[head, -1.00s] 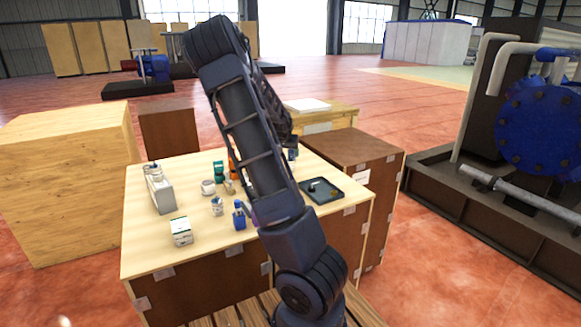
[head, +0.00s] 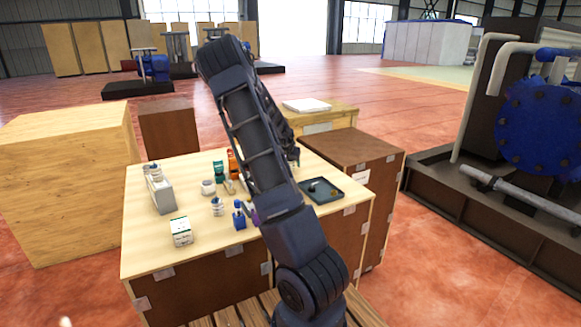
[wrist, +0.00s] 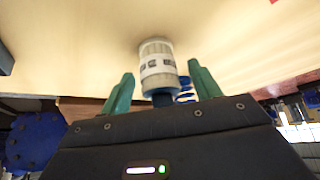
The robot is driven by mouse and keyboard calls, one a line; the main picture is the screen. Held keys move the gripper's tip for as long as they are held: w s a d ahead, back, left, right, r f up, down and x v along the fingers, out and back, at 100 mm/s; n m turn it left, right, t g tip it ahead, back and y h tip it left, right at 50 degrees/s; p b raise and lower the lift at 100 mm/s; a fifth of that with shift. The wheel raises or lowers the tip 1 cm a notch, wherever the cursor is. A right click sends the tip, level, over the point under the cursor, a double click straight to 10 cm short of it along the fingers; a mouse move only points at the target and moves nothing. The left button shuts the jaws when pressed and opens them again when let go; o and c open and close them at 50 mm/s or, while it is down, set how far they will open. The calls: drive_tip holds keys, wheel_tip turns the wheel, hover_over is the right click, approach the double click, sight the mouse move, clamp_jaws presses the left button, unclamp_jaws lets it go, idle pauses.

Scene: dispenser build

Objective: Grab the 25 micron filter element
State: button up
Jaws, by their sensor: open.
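In the wrist view a grey cylinder (wrist: 156,53) with a white printed label and a blue end lies ahead, between the lines of my two green fingers. Its print is too blurred to read, so I cannot confirm it is the 25 micron filter element. My gripper (wrist: 161,76) is open, with nothing clasped. In the head view my arm hides most of the gripper. A small white and blue cylinder (head: 217,207) stands on the table there; I cannot tell whether it is the same one.
The pale table (head: 150,262) also holds a blue item (head: 239,217), a white cup (head: 208,187), green (head: 219,170) and orange (head: 232,163) items, a white box (head: 180,232), a grey holder (head: 163,197) and a dark tray (head: 330,192). The table's front left is clear.

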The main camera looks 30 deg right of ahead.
drive_tip(key=shift+w+d+f, duration=0.1)
drive_tip(key=shift+d+f, duration=0.05)
drive_tip(key=shift+f, duration=0.05)
drive_tip(key=shift+c, duration=0.2)
drive_tip(key=c, duration=1)
drive_tip(key=shift+c, duration=0.2)
